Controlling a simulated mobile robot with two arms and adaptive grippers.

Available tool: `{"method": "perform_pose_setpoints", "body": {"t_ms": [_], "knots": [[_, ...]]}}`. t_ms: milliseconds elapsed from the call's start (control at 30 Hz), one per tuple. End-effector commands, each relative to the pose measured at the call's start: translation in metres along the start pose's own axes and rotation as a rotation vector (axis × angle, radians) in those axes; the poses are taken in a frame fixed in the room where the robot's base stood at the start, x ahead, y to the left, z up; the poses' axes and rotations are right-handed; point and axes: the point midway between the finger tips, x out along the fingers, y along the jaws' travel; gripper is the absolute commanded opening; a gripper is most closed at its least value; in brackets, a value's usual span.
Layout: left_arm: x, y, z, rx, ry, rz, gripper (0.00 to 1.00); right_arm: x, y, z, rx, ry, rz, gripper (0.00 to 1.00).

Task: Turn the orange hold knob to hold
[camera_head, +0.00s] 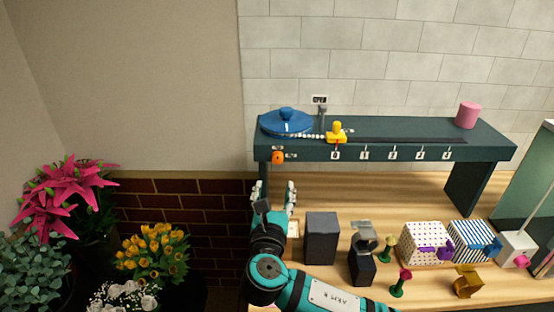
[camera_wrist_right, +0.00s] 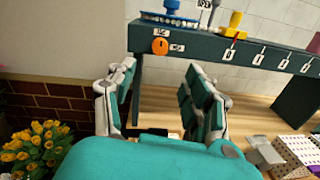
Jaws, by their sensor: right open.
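The orange hold knob (camera_head: 278,157) is on the front face of the dark green shelf (camera_head: 400,150), near its left end. It also shows in the right wrist view (camera_wrist_right: 160,46), between two small white labels whose text is too small to read. My right gripper (camera_head: 275,190) points up toward the shelf, just below and in front of the knob. Its two fingers stand wide apart and empty, and in the wrist view (camera_wrist_right: 160,85) the knob appears above the gap between them, not touched. My left gripper is not in view.
On the shelf are a blue round turntable (camera_head: 287,122), a yellow slider (camera_head: 336,133) above a numbered scale and a pink cylinder (camera_head: 468,115). On the wooden table stand a dark block (camera_head: 321,238), patterned boxes (camera_head: 425,243) and small spools. Flowers (camera_head: 155,252) stand at left.

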Motion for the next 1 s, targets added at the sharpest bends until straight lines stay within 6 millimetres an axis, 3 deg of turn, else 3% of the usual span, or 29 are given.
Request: {"method": "perform_pose_setpoints", "body": {"t_ms": [300,500,700,1000], "knots": [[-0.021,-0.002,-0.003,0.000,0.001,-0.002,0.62,0.071,0.000,0.003,-0.001,0.000,-0.003,0.52],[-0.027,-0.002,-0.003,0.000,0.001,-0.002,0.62,0.102,0.000,0.002,0.001,0.001,-0.002,0.52],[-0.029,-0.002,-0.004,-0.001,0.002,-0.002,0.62,0.117,0.000,0.000,0.003,0.002,-0.001,0.52],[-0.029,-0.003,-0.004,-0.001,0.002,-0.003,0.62,0.119,0.000,0.000,0.004,0.002,0.000,0.52]]}}
